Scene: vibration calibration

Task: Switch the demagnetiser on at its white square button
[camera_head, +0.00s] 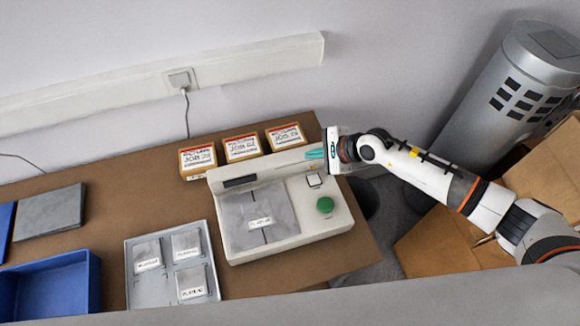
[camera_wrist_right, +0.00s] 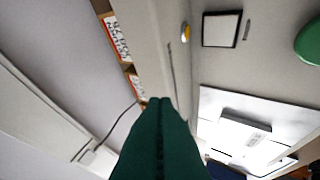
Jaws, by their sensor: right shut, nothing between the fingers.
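The demagnetiser (camera_head: 280,248) is a cream machine on the brown table, with a labelled grey piece (camera_head: 250,208) on its bed. Its white square button (camera_head: 314,180) has a dark outline and sits on the right part of the top, above a round green button (camera_head: 325,204). My right gripper (camera_head: 308,154) has teal fingers, shut and empty, pointing left near the machine's back right edge, apart from the white button. In the right wrist view the shut fingers (camera_wrist_right: 160,103) show beside the machine top; the white button (camera_wrist_right: 221,29) and part of the green button (camera_wrist_right: 312,42) are to their upper right. My left gripper is out of view.
Three labelled boxes (camera_head: 242,146) stand behind the machine, close to my right gripper. A grey tray (camera_head: 133,288) with three labelled pieces and a blue bin (camera_head: 94,283) are on the left. Cardboard boxes (camera_head: 433,232) and a grey cylinder (camera_head: 505,85) stand right of the table.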

